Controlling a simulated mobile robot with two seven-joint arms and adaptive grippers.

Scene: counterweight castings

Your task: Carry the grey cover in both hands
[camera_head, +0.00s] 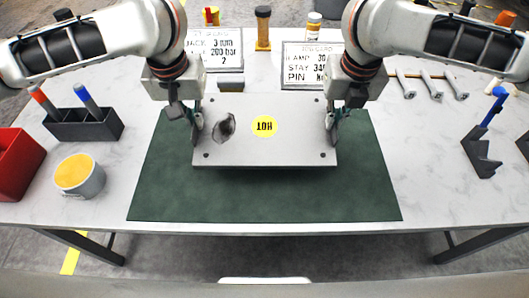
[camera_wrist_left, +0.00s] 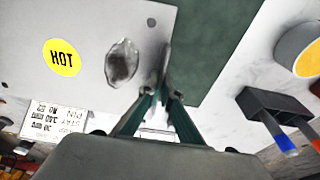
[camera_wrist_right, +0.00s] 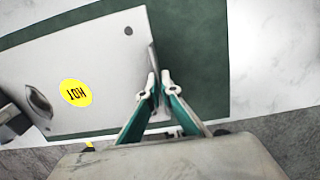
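The grey cover (camera_head: 290,145) is a flat plate with a yellow HOT label (camera_head: 264,126) and a dark oval patch (camera_head: 223,128) near its left side. It is level over the green mat (camera_head: 360,195), with a shadow below its front edge; how high it stands is hard to tell. My left gripper (camera_head: 196,125) is shut on its left edge, with one finger on each side of the edge in the left wrist view (camera_wrist_left: 165,88). My right gripper (camera_head: 331,122) is shut on its right edge, seen also in the right wrist view (camera_wrist_right: 160,82).
At left are a dark holder (camera_head: 85,127) with two markers, a cup with yellow contents (camera_head: 80,175) and a red bin (camera_head: 16,165). Two printed signs (camera_head: 305,60) stand behind. At right are several wrenches (camera_head: 430,85) and a dark stand with a blue-handled tool (camera_head: 485,140).

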